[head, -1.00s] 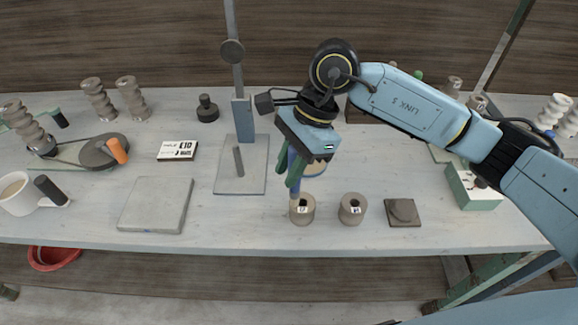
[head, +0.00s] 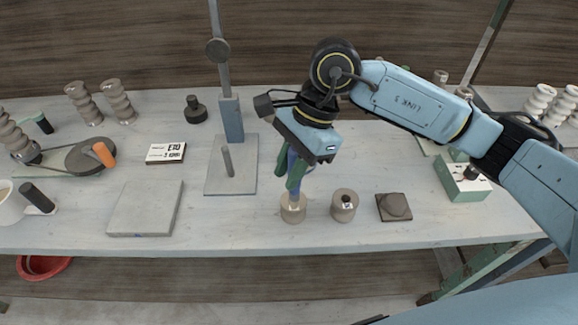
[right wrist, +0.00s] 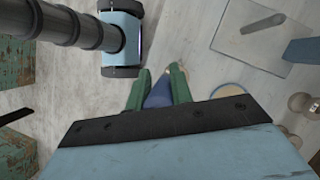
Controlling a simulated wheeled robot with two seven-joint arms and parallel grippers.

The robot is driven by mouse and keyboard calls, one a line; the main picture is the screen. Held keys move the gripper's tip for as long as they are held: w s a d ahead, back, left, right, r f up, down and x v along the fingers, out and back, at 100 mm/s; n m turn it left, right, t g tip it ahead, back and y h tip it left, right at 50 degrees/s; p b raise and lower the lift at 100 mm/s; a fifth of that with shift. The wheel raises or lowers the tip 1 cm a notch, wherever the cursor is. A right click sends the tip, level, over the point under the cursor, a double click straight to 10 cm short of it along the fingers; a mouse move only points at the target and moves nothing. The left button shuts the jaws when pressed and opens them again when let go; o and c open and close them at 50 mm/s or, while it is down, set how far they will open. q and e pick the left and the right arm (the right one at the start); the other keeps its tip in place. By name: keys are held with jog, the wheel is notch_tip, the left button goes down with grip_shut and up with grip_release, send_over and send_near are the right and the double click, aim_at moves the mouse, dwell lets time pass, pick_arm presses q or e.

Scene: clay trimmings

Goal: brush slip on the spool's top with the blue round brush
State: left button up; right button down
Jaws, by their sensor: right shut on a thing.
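My right gripper (head: 296,172) is shut on the blue round brush (head: 293,162), held upright with its tip down. The brush's lower end is at the top of the left of two grey-brown spools (head: 293,212); I cannot tell whether it touches. The brush also shows between the green fingers in the right wrist view (right wrist: 160,93), where the fingers hide part of it. A second spool (head: 344,206) stands to the right, its dark centre hole showing. A round dish with tan content (right wrist: 229,93) is beside the gripper in the right wrist view. My left gripper is not in view.
A dark square tile with a lump (head: 394,207) lies right of the spools. A grey slab (head: 145,208) and a stand with an upright post (head: 232,180) are to the left. A green box (head: 463,184) is at the right. The bench's front edge is close below the spools.

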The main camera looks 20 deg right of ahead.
jog(key=shift+f+b, duration=0.4)
jog(key=shift+b, duration=0.05)
dwell(0.4)
jog(key=shift+r, duration=0.4)
jog(key=shift+w+d+b, duration=0.25)
jog(key=shift+d+b, duration=0.3)
jog(key=shift+d, duration=0.5)
jog(key=shift+f+b, duration=0.4)
dwell(0.6)
jog(key=shift+r, duration=0.15)
